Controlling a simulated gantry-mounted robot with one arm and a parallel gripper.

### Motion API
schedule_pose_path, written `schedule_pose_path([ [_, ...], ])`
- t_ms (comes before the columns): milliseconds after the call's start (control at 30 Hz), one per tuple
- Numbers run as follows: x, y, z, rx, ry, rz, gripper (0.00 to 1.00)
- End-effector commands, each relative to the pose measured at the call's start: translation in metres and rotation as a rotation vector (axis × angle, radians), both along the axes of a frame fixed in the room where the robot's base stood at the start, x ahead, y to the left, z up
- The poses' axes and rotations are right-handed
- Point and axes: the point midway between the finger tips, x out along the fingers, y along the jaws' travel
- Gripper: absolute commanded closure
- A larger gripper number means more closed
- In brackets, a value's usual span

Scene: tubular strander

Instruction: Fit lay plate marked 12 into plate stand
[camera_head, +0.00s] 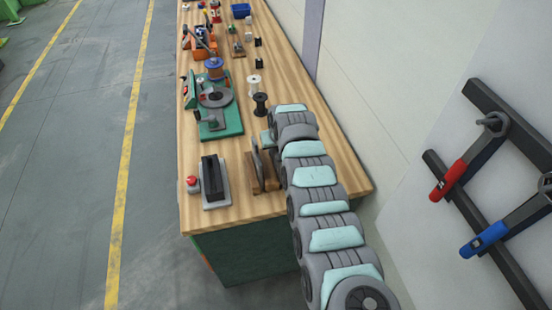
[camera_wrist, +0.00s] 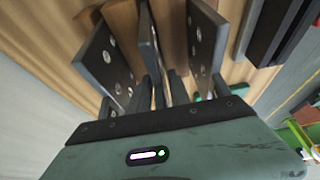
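Several dark lay plates with round holes stand on edge in a wooden rack (camera_head: 268,185). In the wrist view I see a left plate (camera_wrist: 103,57), a middle plate (camera_wrist: 149,40) and a right plate (camera_wrist: 204,38). No number is readable, so I cannot tell which is marked 12. My gripper (camera_wrist: 168,88) is close to the plates' near ends; its dark fingers overlap them, and I cannot tell whether it grips one. In the head view my arm hides most of the gripper. I cannot surely identify the plate stand; a green-based fixture with a grey disc (camera_head: 216,98) stands farther along the bench.
A grey block with a black top (camera_head: 213,182) and a red button (camera_head: 192,184) stand left of the rack. A black spool (camera_head: 261,104) and a white spool (camera_head: 254,85) stand beyond it. The wall is close on the right. Bare wood (camera_head: 245,208) shows at the near end.

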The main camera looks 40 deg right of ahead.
Motion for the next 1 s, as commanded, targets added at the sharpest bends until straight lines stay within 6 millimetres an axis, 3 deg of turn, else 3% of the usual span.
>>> schedule_pose_path([
  [267,-0.0001,0.0000,0.0000,0.000,0.000,0.000,1.00],
  [1000,-0.0001,0.0002,-0.0001,0.000,0.001,0.000,1.00],
])
